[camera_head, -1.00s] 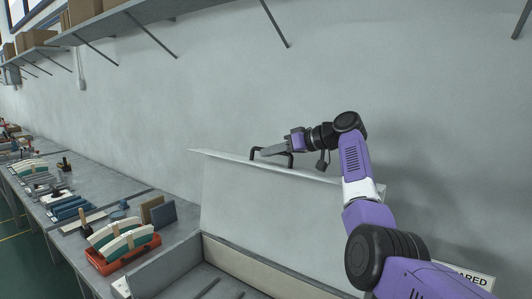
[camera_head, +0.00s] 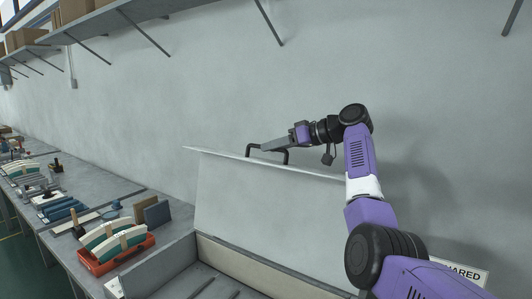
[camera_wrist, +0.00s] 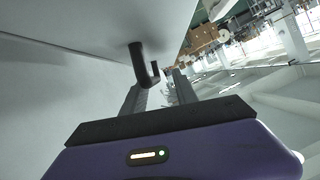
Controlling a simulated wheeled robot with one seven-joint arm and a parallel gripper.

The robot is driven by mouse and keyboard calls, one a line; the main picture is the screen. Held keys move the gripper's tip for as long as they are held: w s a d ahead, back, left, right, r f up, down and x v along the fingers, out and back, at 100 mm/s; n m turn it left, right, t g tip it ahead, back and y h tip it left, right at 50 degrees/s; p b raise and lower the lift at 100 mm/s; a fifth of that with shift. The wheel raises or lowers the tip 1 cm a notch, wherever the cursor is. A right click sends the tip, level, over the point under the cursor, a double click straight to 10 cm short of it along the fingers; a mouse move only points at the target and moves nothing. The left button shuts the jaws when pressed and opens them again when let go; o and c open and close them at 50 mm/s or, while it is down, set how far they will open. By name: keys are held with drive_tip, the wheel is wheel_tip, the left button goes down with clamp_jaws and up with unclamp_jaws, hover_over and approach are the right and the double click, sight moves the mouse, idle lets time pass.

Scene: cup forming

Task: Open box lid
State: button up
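The box (camera_head: 170,268) is a grey open-topped bin at the bottom centre of the head view. Its pale lid (camera_head: 255,200) stands raised and tilted against the wall side. A black handle (camera_head: 267,149) sits at the lid's upper edge; it also shows in the wrist view (camera_wrist: 138,62). My gripper (camera_head: 268,148) is at this handle, above the lid edge. In the wrist view my gripper (camera_wrist: 163,84) has its two fingers apart, with the handle's hooked end near and partly between their tips. I cannot tell whether a finger touches it.
A grey workbench (camera_head: 172,228) runs along the wall at left, with an orange tray (camera_head: 112,258) of curved pieces and several tools. A shelf (camera_head: 95,28) is high on the wall. A sign (camera_head: 463,275) is partly behind my arm.

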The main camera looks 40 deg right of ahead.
sight(287, 152)
drive_tip(key=shift+b+v, duration=0.45)
drive_tip(key=shift+v, duration=1.75)
drive_tip(key=shift+d, duration=0.1)
drive_tip(key=shift+d+f+p+v, duration=0.15)
drive_tip(key=shift+d+p+v, duration=0.15)
drive_tip(key=shift+v, duration=1.15)
drive_tip(key=shift+d+f+p+v, duration=0.15)
drive_tip(key=shift+d+p+v, duration=0.1)
drive_tip(key=shift+v, duration=1.2)
drive_tip(key=shift+d+f+p+v, duration=0.15)
drive_tip(key=shift+d+p+v, duration=0.15)
drive_tip(key=shift+v, duration=1.1)
drive_tip(key=shift+w, duration=0.15)
